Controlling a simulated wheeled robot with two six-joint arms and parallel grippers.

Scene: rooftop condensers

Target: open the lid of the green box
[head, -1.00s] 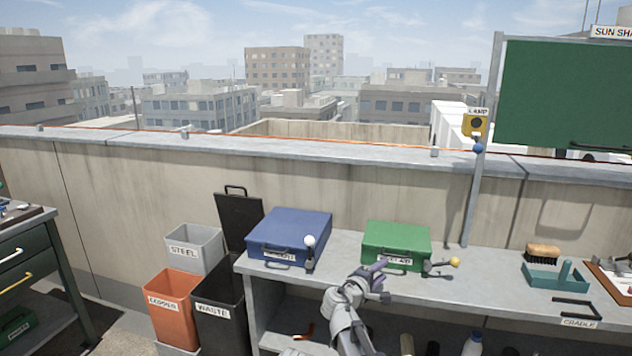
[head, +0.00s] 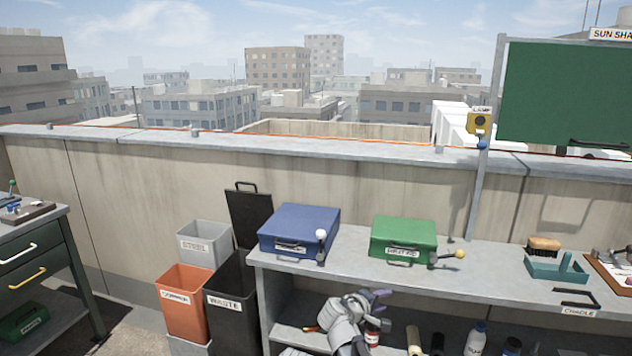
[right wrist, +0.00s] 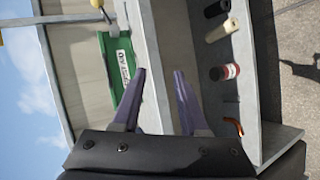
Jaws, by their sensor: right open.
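The green box (head: 403,232) stands on the grey bench with its lid shut. It has a white first-aid label and a handle on its front. It also shows in the right wrist view (right wrist: 109,75), turned sideways, to the left of the fingers. My right gripper (head: 382,303) is open and empty. It is in front of the bench, below the box and lower than the bench top. In the right wrist view its two fingers (right wrist: 160,80) are apart, with nothing between them.
A lever with a yellow knob (head: 459,254) is close by the green box's right front corner. A blue box (head: 300,228) and a white-knobbed lever (head: 321,245) stand to the left. The lower shelf holds several bottles and cans. Bins (head: 185,305) stand left of the bench.

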